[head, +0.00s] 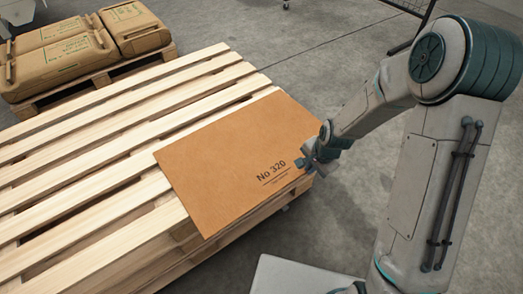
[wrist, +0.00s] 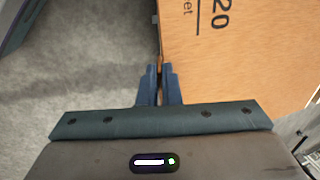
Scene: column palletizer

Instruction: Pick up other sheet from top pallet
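The brown cardboard sheet marked "No 320" (head: 215,170) lies flat across the slats at the right side of the wooden pallet stack (head: 90,135). Its near right corner reaches the pallet's edge. My gripper (head: 312,162) is at the sheet's right edge, beside the printed number. In the wrist view the sheet (wrist: 255,50) fills the upper right, and its left edge runs down to my gripper's fingertips (wrist: 159,72). The two blue fingers are close together with a narrow gap.
Another pallet (head: 75,92) with brown packed sacks (head: 60,60) stands at the back left. A dark metal frame (head: 410,8) is at the top right.

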